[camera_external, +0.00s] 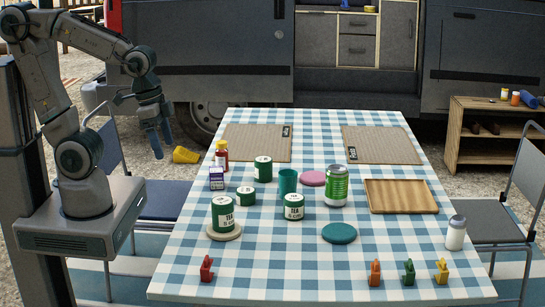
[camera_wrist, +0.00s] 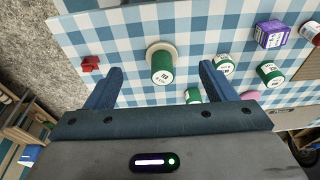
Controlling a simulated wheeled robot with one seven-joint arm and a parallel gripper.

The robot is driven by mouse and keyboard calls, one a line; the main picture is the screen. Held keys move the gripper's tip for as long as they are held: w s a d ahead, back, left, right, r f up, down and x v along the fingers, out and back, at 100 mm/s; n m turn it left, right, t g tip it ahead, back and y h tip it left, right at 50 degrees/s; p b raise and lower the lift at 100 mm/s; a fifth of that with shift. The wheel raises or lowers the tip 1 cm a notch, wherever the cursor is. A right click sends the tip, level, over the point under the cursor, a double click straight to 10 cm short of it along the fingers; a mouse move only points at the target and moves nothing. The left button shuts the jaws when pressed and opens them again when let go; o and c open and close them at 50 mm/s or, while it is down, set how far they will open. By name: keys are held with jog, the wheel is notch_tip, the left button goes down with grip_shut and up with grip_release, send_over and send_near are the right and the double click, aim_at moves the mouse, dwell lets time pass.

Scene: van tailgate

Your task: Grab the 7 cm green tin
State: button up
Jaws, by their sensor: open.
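Several dark green tins with white labels stand upright on the checked table. The largest tin (camera_external: 223,213) is on a round beige coaster (camera_external: 240,233) at the front left; in the wrist view this tin (camera_wrist: 162,68) shows between my fingers, some way off. A short tin (camera_external: 245,196) stands behind it, a medium tin (camera_external: 263,169) further back, and another tin (camera_external: 294,206) to the right. I cannot tell which measures 7 cm. My gripper (camera_external: 160,141) is open and empty, in the air left of the table, apart from every tin.
A teal cup (camera_external: 287,182), bright green can (camera_external: 336,186), purple-white box (camera_external: 216,178) and red-yellow bottle (camera_external: 221,155) stand near the tins. A wooden tray (camera_external: 400,196) and white shaker (camera_external: 456,232) are to the right. The table's front middle is clear.

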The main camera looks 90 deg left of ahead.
jog(key=n+g, duration=0.2)
jog(key=n, duration=1.2)
send_over(263, 159)
notch_tip(263, 159, down, 8)
jog(key=f, duration=0.5)
jog(key=f+b, duration=0.1)
jog(key=f, duration=0.1)
jog(key=shift+w+a+f, duration=0.1)
jog(key=shift+a+f, duration=0.1)
jog(key=shift+a, duration=0.1)
jog(key=shift+d+f, duration=0.15)
jog(key=shift+f, duration=1.2)
jog(key=shift+d+f, duration=0.15)
jog(key=shift+f, duration=1.2)
jog(key=c, duration=1.1)
